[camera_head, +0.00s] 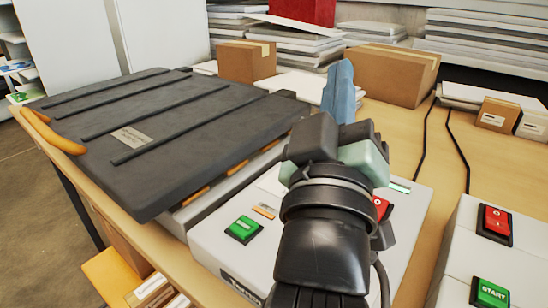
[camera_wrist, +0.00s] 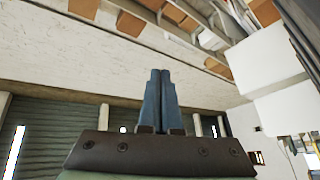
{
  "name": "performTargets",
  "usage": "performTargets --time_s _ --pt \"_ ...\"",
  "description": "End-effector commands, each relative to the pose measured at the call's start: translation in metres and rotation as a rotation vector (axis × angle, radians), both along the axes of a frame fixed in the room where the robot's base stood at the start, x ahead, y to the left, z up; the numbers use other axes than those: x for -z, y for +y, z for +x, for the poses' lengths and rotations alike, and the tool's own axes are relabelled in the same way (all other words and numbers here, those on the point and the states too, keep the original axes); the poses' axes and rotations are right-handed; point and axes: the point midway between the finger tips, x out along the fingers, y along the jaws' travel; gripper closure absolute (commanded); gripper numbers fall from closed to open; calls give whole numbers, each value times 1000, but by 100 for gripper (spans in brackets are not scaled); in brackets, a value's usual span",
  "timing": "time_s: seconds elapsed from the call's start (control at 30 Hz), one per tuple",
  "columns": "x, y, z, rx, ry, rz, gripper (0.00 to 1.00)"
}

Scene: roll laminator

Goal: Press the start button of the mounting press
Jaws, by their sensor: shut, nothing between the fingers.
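The press (camera_head: 140,125) has a broad dark, ribbed lid with an orange handle at its left edge. Its light-grey control housing (camera_head: 212,262) carries a green button (camera_head: 243,229) and a red switch (camera_head: 381,207), partly hidden behind my arm. My gripper (camera_head: 338,92) stands above the housing, right of the green button, with its blue fingers pointing up and away from the buttons. In the wrist view the fingers (camera_wrist: 158,100) are together and empty, against a wall and ceiling. No finger touches a button.
A second light-grey box (camera_head: 460,250) at the right has a red switch (camera_head: 496,222) and a green START button (camera_head: 491,293). Cardboard boxes (camera_head: 390,75) and stacked sheets (camera_head: 480,40) stand behind. Black cables run over the wooden table (camera_head: 410,140), which has bare room there.

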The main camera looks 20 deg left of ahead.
Motion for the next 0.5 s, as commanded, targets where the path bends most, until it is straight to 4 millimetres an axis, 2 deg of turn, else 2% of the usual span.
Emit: performTargets --time_s 0.03,0.3,0.5 --pt "-17 6 9 14 47 -66 100" --pt "-6 37 36 52 258 -466 100" --pt "7 58 40 23 387 -784 100"
